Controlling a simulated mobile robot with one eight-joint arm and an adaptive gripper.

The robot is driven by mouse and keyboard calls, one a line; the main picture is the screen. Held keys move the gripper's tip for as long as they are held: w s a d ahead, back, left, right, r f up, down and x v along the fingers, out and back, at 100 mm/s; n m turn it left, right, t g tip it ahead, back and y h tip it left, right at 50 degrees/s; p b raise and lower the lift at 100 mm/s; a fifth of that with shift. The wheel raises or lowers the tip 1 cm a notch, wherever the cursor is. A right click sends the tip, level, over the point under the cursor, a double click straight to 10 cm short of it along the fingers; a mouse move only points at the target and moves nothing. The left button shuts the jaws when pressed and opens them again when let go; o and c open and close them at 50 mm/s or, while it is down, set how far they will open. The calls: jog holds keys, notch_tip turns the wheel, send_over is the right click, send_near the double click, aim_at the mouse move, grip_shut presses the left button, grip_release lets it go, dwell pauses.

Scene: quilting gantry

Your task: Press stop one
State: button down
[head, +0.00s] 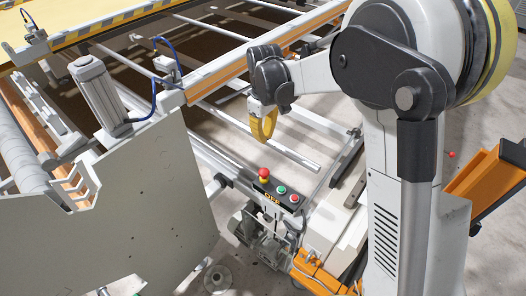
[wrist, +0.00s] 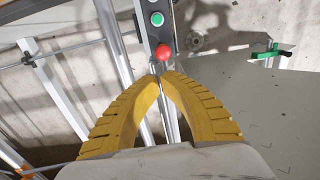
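A dark control box (head: 273,187) on a post carries a red mushroom button (head: 264,173) on a yellow base, a green button (head: 281,189) and a flat red button (head: 294,198). No label reading "one" can be made out. My gripper (head: 264,134), with yellow ribbed fingers, hangs above the box and apart from it. In the wrist view my gripper (wrist: 161,78) has its fingertips together with nothing seen between them. The red mushroom button (wrist: 164,52) shows just beyond the tips, with the green button (wrist: 157,19) farther up.
A large grey side plate (head: 150,205) stands left of the box. An orange and silver rail (head: 255,62) crosses behind my gripper. A motor unit (head: 255,240) sits below the box. Metal bars (head: 270,145) run behind it. The air between gripper and box looks clear.

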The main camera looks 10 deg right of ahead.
aim_at(264, 169)
jog(key=f+b, duration=0.2)
jog(key=f, duration=0.5)
jog(key=f+b, duration=0.3)
jog(key=f, duration=0.4)
jog(key=shift+s+b, duration=0.2)
jog(key=shift+b, duration=0.1)
jog(key=shift+r, duration=0.1)
notch_tip(264, 169, down, 2)
jog(key=shift+f+b, duration=0.15)
jog(key=shift+b, duration=0.5)
jog(key=shift+r, duration=0.25)
notch_tip(264, 169, up, 14)
jog(key=p, duration=0.6)
jog(key=shift+f, duration=0.1)
